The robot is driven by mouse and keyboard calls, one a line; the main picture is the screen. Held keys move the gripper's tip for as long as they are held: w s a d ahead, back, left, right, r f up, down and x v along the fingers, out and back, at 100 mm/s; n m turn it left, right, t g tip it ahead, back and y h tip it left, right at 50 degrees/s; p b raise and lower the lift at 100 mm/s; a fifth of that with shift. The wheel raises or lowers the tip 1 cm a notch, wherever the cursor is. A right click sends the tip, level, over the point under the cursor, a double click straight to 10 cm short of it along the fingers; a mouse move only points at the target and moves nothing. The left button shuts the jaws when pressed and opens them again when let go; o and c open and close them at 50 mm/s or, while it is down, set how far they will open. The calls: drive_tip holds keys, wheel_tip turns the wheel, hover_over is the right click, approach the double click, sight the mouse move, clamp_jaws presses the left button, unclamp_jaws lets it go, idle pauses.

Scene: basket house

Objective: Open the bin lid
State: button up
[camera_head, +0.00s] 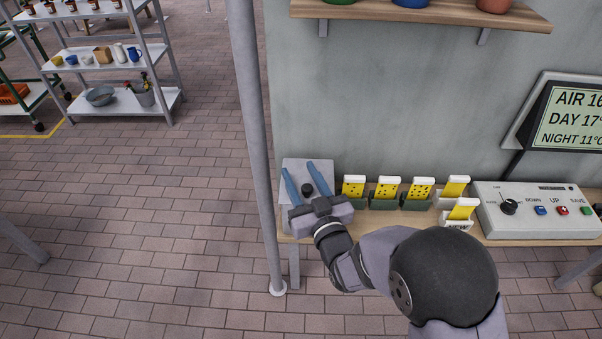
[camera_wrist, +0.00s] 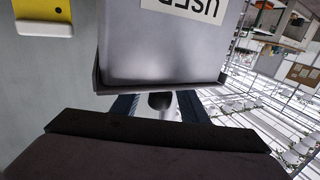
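The bin is a grey box at the left end of the wooden shelf, and its grey lid (camera_head: 296,168) shows in the head view. A dark round knob (camera_head: 307,188) stands on the lid. My gripper (camera_head: 303,176) is over the lid, its two blue fingers spread either side of the knob. The wrist view also shows the knob (camera_wrist: 160,100) between the fingers, with gaps beside it. The bin (camera_wrist: 165,55) carries a partly seen "USED" label (camera_wrist: 193,8) there. The lid looks shut; my gripper hides part of it.
Several yellow cards in holders (camera_head: 387,190) stand right of the bin. A control box (camera_head: 540,222) with a knob and buttons is further right. A grey post (camera_head: 258,130) rises close to the bin's left. A wall (camera_head: 400,90) is behind.

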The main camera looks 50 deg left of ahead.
clamp_jaws()
drive_tip(key=shift+s+d+f+b, duration=0.1)
drive_tip(key=shift+s+d+b, duration=0.2)
drive_tip(key=shift+s+d, duration=0.1)
drive_tip(key=s+d+b, duration=0.3)
drive_tip(key=s+d, duration=0.4)
drive_tip(key=shift+s+d, duration=0.3)
drive_tip(key=shift+d, duration=0.05)
unclamp_jaws()
drive_tip(key=shift+r, duration=0.3)
wheel_tip(320, 180, up, 10)
drive_tip(key=shift+f+b, duration=0.15)
drive_tip(key=shift+b, duration=0.2)
